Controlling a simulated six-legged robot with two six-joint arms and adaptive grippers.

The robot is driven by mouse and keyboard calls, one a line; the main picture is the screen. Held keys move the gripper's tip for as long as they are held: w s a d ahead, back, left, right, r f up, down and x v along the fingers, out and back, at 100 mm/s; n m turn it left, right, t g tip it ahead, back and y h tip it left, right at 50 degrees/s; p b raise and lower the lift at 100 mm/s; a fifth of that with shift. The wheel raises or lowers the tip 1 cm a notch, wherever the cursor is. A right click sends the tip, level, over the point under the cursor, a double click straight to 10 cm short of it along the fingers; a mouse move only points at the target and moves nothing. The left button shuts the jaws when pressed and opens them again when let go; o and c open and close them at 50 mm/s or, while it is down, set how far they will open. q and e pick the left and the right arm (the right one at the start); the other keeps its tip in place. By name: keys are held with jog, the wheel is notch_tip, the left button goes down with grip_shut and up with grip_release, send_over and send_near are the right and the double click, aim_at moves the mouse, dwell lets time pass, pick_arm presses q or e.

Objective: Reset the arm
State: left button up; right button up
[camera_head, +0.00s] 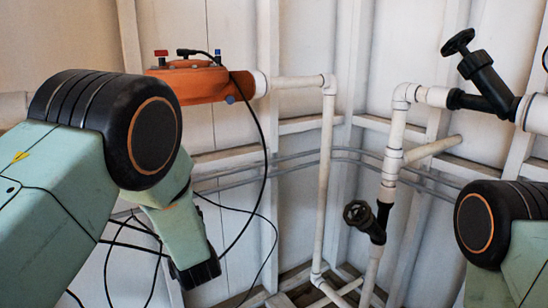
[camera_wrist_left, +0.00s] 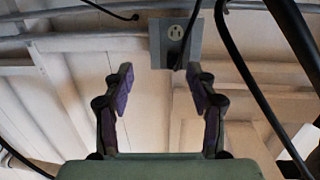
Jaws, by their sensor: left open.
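My left arm (camera_head: 60,200) comes in from the left in the head view. It bends at a black joint and its green forearm points down and to the right, ending in a dark part. In the left wrist view my left gripper (camera_wrist_left: 160,90) is open, with two purple-padded fingers apart and nothing between them. A grey outlet box (camera_wrist_left: 176,42) with a plug shows beyond the fingertips. In the head view only part of my right arm (camera_head: 515,245) shows at the right edge; its gripper is out of view.
An orange reactor unit (camera_head: 190,80) with a red knob is on the white wall behind my left arm. White pipes (camera_head: 328,160) run down the wall. Black valves (camera_head: 367,217) and (camera_head: 485,85) sit on the right pipes. Black cables hang near my left forearm.

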pick_arm(q)
jog(key=s+d+f+m+g+h+p, duration=0.3)
jog(key=s+f+m+g+h, duration=0.3)
jog(key=s+f, duration=1.25)
jog(key=s+d+f+g+h+p, duration=0.1)
jog(key=s+g+p, duration=0.4)
jog(key=s, duration=2.3)
jog(key=d+g+h, duration=0.1)
jog(key=g, duration=0.2)
jog(key=shift+s+h, duration=0.4)
